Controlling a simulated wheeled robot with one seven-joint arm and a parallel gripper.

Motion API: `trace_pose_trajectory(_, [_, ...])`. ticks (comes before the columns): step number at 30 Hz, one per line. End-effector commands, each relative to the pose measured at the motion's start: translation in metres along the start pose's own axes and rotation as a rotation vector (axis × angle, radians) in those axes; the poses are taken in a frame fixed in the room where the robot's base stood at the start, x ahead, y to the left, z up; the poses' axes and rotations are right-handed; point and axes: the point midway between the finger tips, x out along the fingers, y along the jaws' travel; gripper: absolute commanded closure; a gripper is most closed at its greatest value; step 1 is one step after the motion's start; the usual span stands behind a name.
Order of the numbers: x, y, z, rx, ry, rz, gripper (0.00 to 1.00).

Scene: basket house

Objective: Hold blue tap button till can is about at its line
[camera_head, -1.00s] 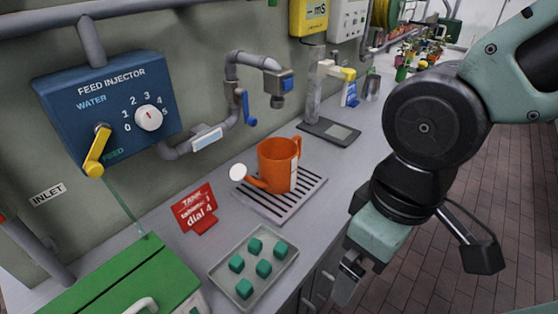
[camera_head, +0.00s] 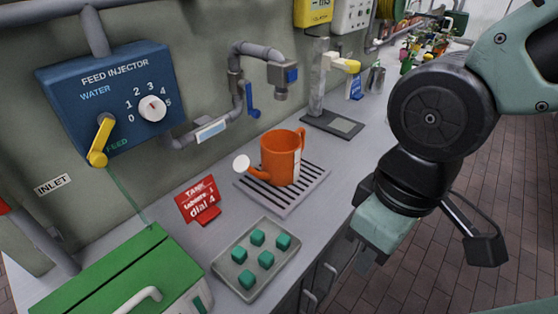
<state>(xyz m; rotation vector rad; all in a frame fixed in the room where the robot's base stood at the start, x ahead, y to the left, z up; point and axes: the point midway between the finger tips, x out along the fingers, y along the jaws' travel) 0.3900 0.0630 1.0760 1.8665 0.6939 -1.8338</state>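An orange watering can (camera_head: 280,158) stands upright on a slatted drip tray (camera_head: 300,195). A blue lever (camera_head: 252,103) hangs on the pipe left of the outlet. No water stream shows, and the level inside the can is hidden. A pale strip shows on the can's right side; I cannot make out a line on it. My gripper (camera_head: 362,262) points down at the counter's front edge, right of the tray and apart from the can. Its fingertips are unclear.
A blue feed injector panel (camera_head: 75,115) with a white dial and yellow lever (camera_head: 101,140) is on the wall. A red sign (camera_head: 198,200), a tray of several green cubes (camera_head: 240,289) and a green box (camera_head: 110,280) stand nearby. A yellow-handled fixture (camera_head: 345,66) stands behind.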

Motion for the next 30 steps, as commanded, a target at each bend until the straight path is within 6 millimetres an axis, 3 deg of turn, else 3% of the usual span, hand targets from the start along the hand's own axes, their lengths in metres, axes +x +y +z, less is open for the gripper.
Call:
trace_pose_trajectory(1, [0.0,0.0,0.0,0.0,0.0,0.0,0.89])
trace_pose_trajectory(3, [0.0,0.0,0.0,0.0,0.0,0.0,1.0])
trace_pose_trajectory(30, [0.0,0.0,0.0,0.0,0.0,0.0,1.0])
